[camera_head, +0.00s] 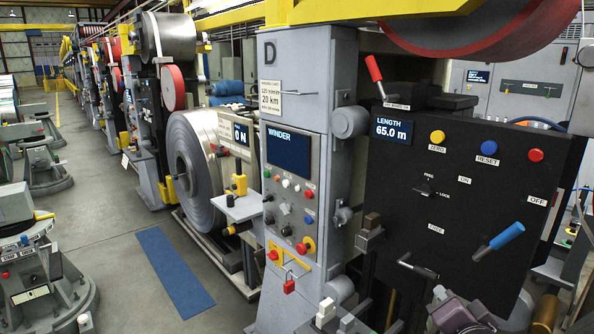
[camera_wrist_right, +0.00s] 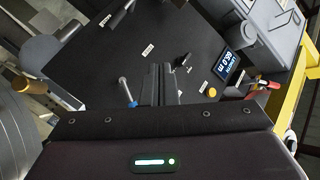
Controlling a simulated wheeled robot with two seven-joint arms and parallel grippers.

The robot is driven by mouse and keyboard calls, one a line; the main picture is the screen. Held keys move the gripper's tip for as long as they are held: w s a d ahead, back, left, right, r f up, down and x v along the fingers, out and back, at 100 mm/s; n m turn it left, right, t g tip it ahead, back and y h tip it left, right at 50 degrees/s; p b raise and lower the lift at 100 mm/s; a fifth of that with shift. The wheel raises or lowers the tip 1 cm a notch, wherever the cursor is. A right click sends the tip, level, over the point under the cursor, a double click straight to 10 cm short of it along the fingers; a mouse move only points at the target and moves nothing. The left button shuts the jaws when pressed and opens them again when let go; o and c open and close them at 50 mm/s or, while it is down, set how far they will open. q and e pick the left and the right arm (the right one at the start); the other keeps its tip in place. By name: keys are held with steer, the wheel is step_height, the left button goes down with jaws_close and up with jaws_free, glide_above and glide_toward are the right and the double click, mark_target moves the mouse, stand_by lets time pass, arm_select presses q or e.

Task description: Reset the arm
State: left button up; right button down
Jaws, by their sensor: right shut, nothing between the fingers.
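My right gripper (camera_head: 446,297) shows small and partly cut off at the bottom edge of the head view, in front of the black control panel (camera_head: 395,175). In the right wrist view its two dark fingers (camera_wrist_right: 164,84) lie close together and hold nothing. They point towards the panel (camera_wrist_right: 95,60), which appears roughly upside down there. A clear gap seems to separate the fingers from the panel, though the exact distance is hard to tell. I cannot make out my left gripper in either view.
The panel carries a blue-handled lever (camera_head: 500,242), a yellow button (camera_head: 437,137), a red button (camera_head: 536,155) and a length display (camera_head: 393,129) reading 65.0 m. The grey winder column (camera_head: 290,100) and a steel coil (camera_head: 190,165) stand left. The floor (camera_head: 110,230) has an open aisle.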

steer(key=s+a+f+n+g+y, duration=0.1)
steer(key=s+a+f+n+g, duration=0.2)
steer(key=s+f+n+g, duration=0.5)
steer(key=s+a+f+n+g+y, duration=0.1)
steer(key=s+a+f+n+g, duration=0.25)
steer(key=s+f, duration=0.9)
step_height(320, 180, down, 33)
steer(key=g+b, duration=0.2)
steer(key=s+d+f, duration=0.2)
steer(key=s+f, duration=0.7)
steer(key=s, duration=0.1)
steer(key=s+d+f+n+g+b, duration=0.1)
steer(key=s+f, duration=0.9)
steer(key=shift+d+f, duration=0.3)
steer(key=shift+d, duration=0.05)
steer(key=shift+s, duration=0.1)
